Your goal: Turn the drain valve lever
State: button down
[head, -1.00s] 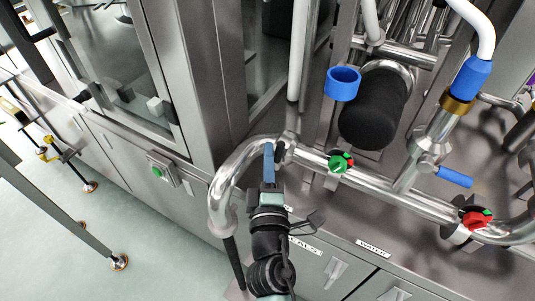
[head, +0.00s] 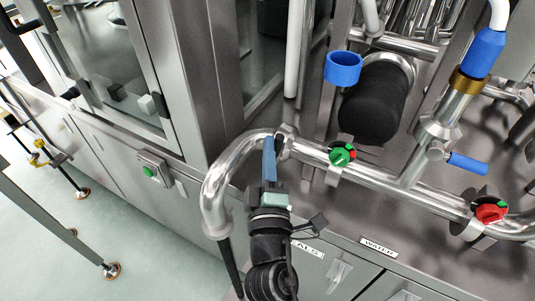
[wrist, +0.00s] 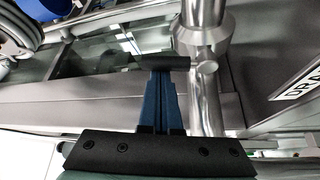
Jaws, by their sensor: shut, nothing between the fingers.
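The drain valve lever appears to be the short black handle (wrist: 182,63) on a metal stub beside a steel pipe (wrist: 205,105) in the wrist view. In the head view, a dark handle (head: 279,146) sits at the bend of the pipe. My gripper (head: 269,141) has its blue fingers shut with nothing between them. In the wrist view, the fingertips (wrist: 160,72) lie right at the lever and partly overlap it. I cannot tell whether they touch it. A sign reading "DRA…" (wrist: 298,84) is cut off at the right.
The horizontal steel pipe (head: 390,181) carries a green knob (head: 341,155) and a red knob (head: 489,211). A blue lever (head: 467,163) is on the branch valve. A black cylinder (head: 373,108) stands behind. Cabinet doors lie below; open floor (head: 45,230) is at left.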

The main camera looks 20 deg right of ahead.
jog(key=s+f+m+h+b, duration=0.1)
jog(key=m+b, duration=0.3)
jog(key=b, duration=0.6)
jog(key=s+d+f+m+h+b, duration=0.1)
jog(key=m+h+b, duration=0.2)
jog(key=b, duration=0.7)
jog(key=s+d+f+m+h+b, duration=0.1)
jog(key=m+h+b, duration=0.2)
jog(key=m+b, duration=0.3)
jog(key=shift+d+f+b, duration=0.15)
jog(key=shift+d+b, duration=0.05)
jog(key=shift+b, duration=1.8)
jog(key=m+h+b, duration=0.1)
jog(key=m+b, duration=0.1)
jog(key=m+g+h+b, duration=0.1)
jog(key=m+b, duration=0.1)
jog(key=f+m+g+h+b, duration=0.1)
jog(key=m+b, duration=0.1)
jog(key=shift+s+d+b, duration=0.2)
jog(key=shift+s+b, duration=0.1)
jog(key=shift+b, duration=0.1)
jog(key=shift+s+d+b, duration=0.1)
jog(key=shift+b, duration=0.35)
